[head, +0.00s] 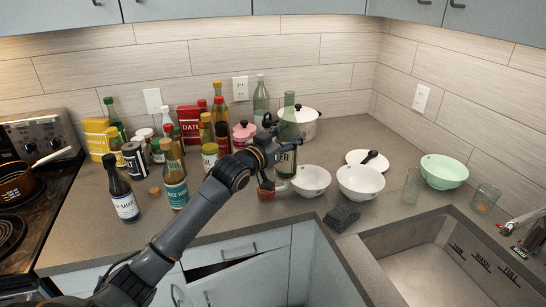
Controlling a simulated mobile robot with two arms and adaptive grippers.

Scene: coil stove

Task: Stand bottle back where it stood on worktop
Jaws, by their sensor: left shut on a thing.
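The gripper and wrist cover part of the bottle's left side and label. I cannot tell whether its base touches the worktop (232,222). A similar clear green bottle (261,99) stands farther back, against the tiled wall. My right gripper is not in view.
Crowded jars and bottles stand left, including a teal-labelled bottle (174,183) and dark sauce bottle (122,193). The sink (385,236) is right.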

